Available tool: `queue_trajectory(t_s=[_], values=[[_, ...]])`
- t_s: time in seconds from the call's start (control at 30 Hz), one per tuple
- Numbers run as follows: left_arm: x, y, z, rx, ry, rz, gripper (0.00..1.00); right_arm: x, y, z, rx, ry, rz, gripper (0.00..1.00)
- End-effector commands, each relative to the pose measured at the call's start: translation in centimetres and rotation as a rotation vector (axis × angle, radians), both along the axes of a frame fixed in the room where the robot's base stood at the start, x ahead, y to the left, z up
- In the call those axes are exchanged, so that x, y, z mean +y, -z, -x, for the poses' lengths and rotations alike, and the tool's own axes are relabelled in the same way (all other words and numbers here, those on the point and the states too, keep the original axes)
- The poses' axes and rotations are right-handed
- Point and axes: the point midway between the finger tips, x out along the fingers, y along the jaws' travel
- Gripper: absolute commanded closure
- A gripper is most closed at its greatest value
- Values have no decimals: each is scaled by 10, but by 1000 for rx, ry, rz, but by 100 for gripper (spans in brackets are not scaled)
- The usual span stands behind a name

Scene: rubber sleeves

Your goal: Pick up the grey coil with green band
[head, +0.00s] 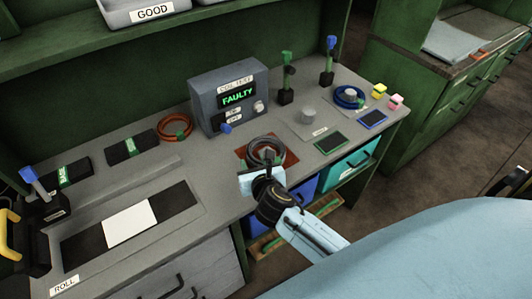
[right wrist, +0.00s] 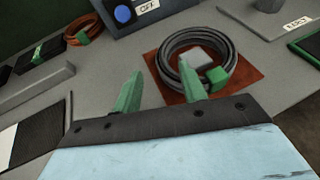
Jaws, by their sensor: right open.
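The grey coil with green band (head: 279,146) lies on a red-brown mat on the bench, in front of the coil tester. In the right wrist view the coil (right wrist: 227,47) rings a small pale block, and its green band (right wrist: 217,77) is on the near right side. My right gripper (head: 265,168) is open, with its fingers just in front of the coil. In the right wrist view its two green fingers (right wrist: 160,66) are apart, the right one overlapping the coil's near left edge; contact cannot be told. My left gripper is not in view.
The grey tester (head: 232,78) reads "FAULTY". An orange coil (head: 162,131) lies to its left, and a blue coil (head: 338,101) lies at the right. Upright clamps with green and blue handles (head: 288,60) stand behind. Blue and teal bins (head: 345,167) are below the bench edge.

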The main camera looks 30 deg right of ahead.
Motion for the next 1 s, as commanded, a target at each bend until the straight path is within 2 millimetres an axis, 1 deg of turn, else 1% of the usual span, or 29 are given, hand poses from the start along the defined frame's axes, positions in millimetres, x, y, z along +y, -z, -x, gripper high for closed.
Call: queue_trajectory(t_s=[0.17,0.3,0.4,0.53,0.73,1.0], values=[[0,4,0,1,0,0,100,-3,6,-13,1,2,-2,58],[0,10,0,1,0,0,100,-8,15,-33,-1,3,-2,58],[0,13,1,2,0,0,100,-10,20,-45,1,1,-2,58],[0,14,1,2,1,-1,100,-12,22,-51,0,1,-3,58],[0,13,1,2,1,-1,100,-12,22,-51,0,1,-3,58],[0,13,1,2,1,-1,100,-11,22,-51,1,0,-4,94]])
